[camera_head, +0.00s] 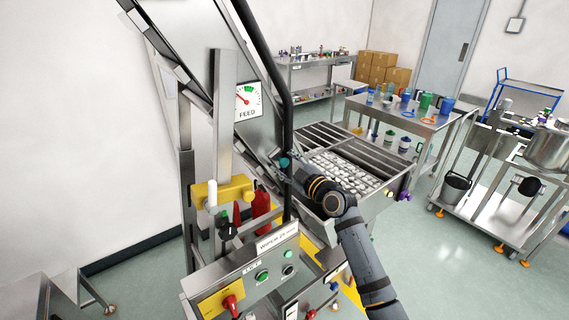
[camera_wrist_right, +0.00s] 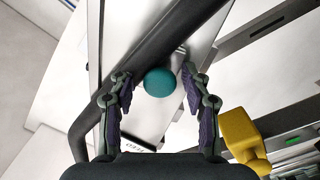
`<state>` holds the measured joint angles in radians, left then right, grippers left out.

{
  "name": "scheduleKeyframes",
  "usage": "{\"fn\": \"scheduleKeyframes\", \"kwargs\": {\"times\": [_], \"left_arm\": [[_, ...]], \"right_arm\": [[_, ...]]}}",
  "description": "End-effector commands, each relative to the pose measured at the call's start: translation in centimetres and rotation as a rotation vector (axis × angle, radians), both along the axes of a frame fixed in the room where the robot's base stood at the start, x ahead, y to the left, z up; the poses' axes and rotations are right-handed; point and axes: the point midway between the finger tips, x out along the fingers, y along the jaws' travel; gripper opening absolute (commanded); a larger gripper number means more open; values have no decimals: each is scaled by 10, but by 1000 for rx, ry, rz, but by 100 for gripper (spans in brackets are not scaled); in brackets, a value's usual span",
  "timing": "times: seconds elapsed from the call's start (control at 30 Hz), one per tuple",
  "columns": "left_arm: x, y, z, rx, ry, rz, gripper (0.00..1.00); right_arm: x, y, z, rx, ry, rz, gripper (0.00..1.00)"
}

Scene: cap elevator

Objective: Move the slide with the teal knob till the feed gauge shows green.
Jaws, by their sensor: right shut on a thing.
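The teal knob (camera_head: 284,162) is beside the black bent tube, at the lower end of the sloping steel chute. My right gripper (camera_head: 289,166) is at the knob, with its arm coming from the lower right. The slide itself is mostly hidden. The feed gauge (camera_head: 248,99) has a red needle pointing to the upper left, outside the green band at its top. My left gripper is not in view.
The black tube (camera_head: 285,115) runs close beside the knob. A yellow block (camera_head: 222,191) with a white handle stands left of it. A control box (camera_head: 245,273) with knobs and buttons is below. A steel hopper (camera_head: 385,205) holding pale caps lies behind my right arm.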

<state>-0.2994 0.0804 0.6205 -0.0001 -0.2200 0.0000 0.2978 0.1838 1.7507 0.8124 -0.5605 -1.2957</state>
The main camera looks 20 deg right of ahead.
Motion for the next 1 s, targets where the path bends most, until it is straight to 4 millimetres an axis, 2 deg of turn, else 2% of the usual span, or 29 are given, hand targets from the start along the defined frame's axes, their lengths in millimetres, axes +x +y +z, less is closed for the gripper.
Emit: {"fn": "scheduleKeyframes", "kwargs": {"times": [0.17, 0.37, 0.6, 0.63, 1.0], "left_arm": [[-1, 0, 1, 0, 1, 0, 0], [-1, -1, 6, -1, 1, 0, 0], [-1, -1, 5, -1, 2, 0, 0], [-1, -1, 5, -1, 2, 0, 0], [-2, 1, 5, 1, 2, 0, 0]], "right_arm": [[-1, 2, 3, -2, 0, 1, 0], [-4, 11, 25, -3, -4, 0, 0], [-4, 11, 25, -5, -6, -2, 0], [-4, 11, 25, -5, -6, -2, 52], [-10, 8, 23, -4, -1, -2, 54]]}}
